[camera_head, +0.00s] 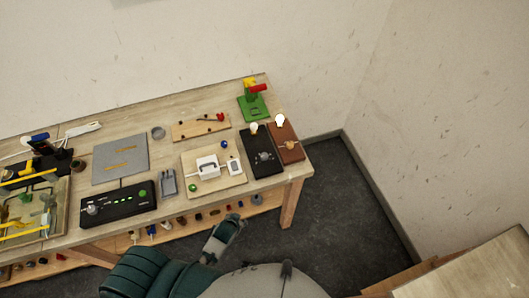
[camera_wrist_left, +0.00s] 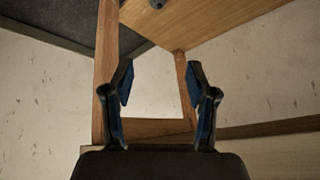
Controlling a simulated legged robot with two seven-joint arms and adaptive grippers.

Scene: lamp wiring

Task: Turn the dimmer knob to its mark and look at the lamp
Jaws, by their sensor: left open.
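A black board (camera_head: 253,165) with a round grey knob (camera_head: 265,156) lies near the table's right end; a pale bulb (camera_head: 254,127) stands at its far edge. A brown board (camera_head: 285,154) beside it, on the right, carries a yellowish knob (camera_head: 291,146) and a brightly lit bulb (camera_head: 280,120). I cannot tell which knob is the dimmer, and any mark is too small to make out. My left gripper (camera_wrist_left: 160,82) is open and empty in the left wrist view, with none of these things there. My right gripper is not seen.
The wooden table (camera_head: 222,119) also holds a green stand (camera_head: 254,107), a pale board with a white box (camera_head: 207,167), a black control box (camera_head: 118,204) and a grey mat (camera_head: 106,173). A lower shelf carries small parts. Dark floor (camera_head: 335,205) is clear at right.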

